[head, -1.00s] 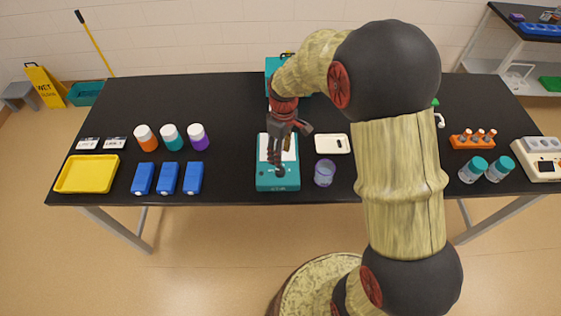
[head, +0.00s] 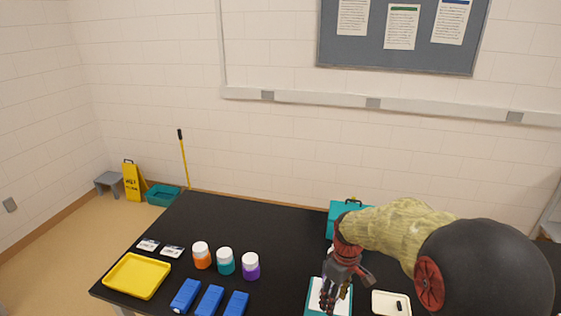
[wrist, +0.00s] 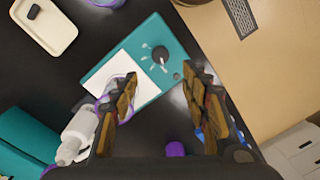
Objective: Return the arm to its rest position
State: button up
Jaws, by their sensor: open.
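My gripper (head: 328,298) hangs over the teal device with a white top (head: 343,303) near the table's front edge in the head view. In the wrist view my gripper (wrist: 161,88) has its fingers spread wide with nothing between them. The teal device (wrist: 172,78), with a dark knob and white plate, lies below the fingers. A clear item with a purple edge (wrist: 112,84) shows on the plate, partly behind the left finger; I cannot tell if they touch. My arm reaches in from the lower right of the head view, elbow bent.
A cream tray (head: 391,304) lies right of the device, and a teal case (head: 340,212) stands behind it. Lidded jars (head: 226,261), blue blocks (head: 210,299) and a yellow tray (head: 137,276) are on the left. A white bottle (wrist: 78,132) is near the left finger.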

jog(key=s+r+m+t+b, duration=0.3)
jog(key=s+r, duration=0.4)
jog(key=s, duration=0.4)
jog(key=s+r+m+t+b, duration=0.3)
jog(key=s+r, duration=0.4)
jog(key=s, duration=0.4)
jog(key=shift+s+a+r+m, duration=0.3)
jog(key=shift+s+r+m, duration=0.1)
jog(key=shift+m, duration=0.2)
